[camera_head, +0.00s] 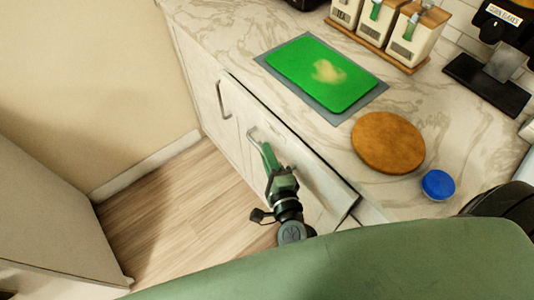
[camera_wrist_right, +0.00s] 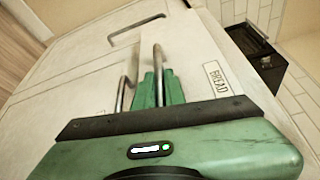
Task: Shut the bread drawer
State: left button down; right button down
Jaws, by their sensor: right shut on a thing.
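The bread drawer (camera_head: 312,178) is in the white cabinet under the marble counter. Its front stands a little out from the cabinet, with a dark gap along its top edge. A "BREAD" label (camera_wrist_right: 216,78) is on its front in the right wrist view. My right gripper (camera_head: 267,155) is shut on the drawer's metal handle (camera_head: 252,134). The handle also shows in the wrist view (camera_wrist_right: 158,62), at the green fingers (camera_wrist_right: 158,88). My left gripper is not in view.
A second handle (camera_head: 221,100) is on the neighbouring front to the left. A green board (camera_head: 315,68), a round wooden board (camera_head: 388,142) and a blue lid (camera_head: 438,184) lie on the counter. Wooden floor (camera_head: 165,215) is clear left of the cabinet.

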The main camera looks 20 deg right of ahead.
aim_at(284, 156)
jog(key=d, duration=0.1)
jog(key=w+d, duration=0.1)
jog(key=d, duration=0.2)
jog(key=shift+w+d+p, duration=0.15)
jog(key=shift+w+p, duration=0.1)
jog(key=shift+p, duration=0.1)
jog(key=c, duration=1.8)
grip_release()
jog(key=shift+c, duration=0.2)
jog(key=o, duration=0.3)
jog(key=shift+o, duration=0.2)
jog(key=shift+s, duration=0.15)
jog(key=shift+s+a+r+b, duration=0.15)
jog(key=shift+s+b, duration=0.2)
jog(key=shift+s, duration=1.55)
jog(key=shift+s+a+r+b, duration=0.15)
jog(key=shift+s+b, duration=0.15)
jog(key=shift+s, duration=1.55)
jog(key=shift+d, duration=0.1)
